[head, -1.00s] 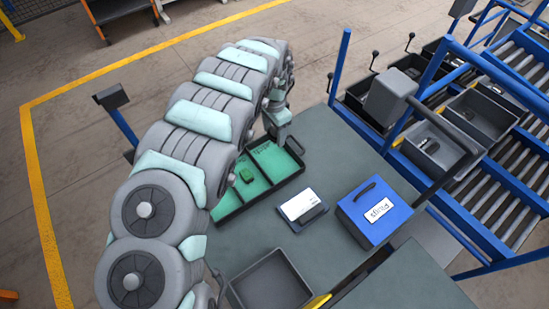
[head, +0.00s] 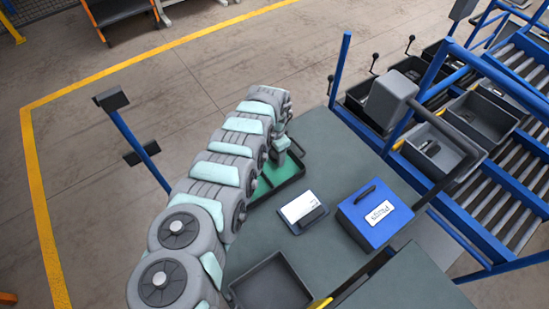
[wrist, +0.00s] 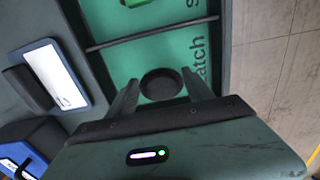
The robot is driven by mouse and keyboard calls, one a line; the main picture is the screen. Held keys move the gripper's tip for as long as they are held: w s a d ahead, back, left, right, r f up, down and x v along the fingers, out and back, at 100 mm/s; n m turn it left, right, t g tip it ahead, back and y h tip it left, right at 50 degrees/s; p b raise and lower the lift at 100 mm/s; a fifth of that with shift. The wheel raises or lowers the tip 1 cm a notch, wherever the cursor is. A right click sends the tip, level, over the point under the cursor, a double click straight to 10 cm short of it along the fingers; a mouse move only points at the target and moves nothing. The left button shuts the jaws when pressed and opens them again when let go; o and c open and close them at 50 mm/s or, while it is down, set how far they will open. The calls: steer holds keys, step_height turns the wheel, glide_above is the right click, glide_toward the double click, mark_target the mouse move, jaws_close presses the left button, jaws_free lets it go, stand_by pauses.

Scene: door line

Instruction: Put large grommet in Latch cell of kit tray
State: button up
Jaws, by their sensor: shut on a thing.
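The kit tray (head: 285,168) is green with a dark rim and lies at the table's far left edge; my arm hides much of it in the head view. In the wrist view, the Latch cell (wrist: 127,62) is a green floor with partly cut-off lettering reading "atch". The large grommet (wrist: 160,85) is a dark round ring between my fingers. My gripper (wrist: 160,77) is shut on it, over the Latch cell. I cannot tell whether the grommet touches the cell floor. In the head view my gripper (head: 284,150) is over the tray, its fingers not clear.
A dark divider (wrist: 150,34) separates the Latch cell from another, which holds a dark and green item (wrist: 137,2). A white-labelled device (head: 303,208), a blue box (head: 374,213) and an empty grey bin (head: 271,288) stand on the table. Roller racks with bins are at right.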

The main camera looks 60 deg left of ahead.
mark_target(274, 155)
steer(key=shift+f+b, duration=0.3)
steer(key=shift+f, duration=1)
steer(key=shift+d+f, duration=0.1)
steer(key=shift+f, duration=0.05)
steer(key=o, duration=1.3)
step_height(274, 155, up, 12)
steer(key=shift+r+p, duration=0.15)
steer(key=shift+p, duration=0.8)
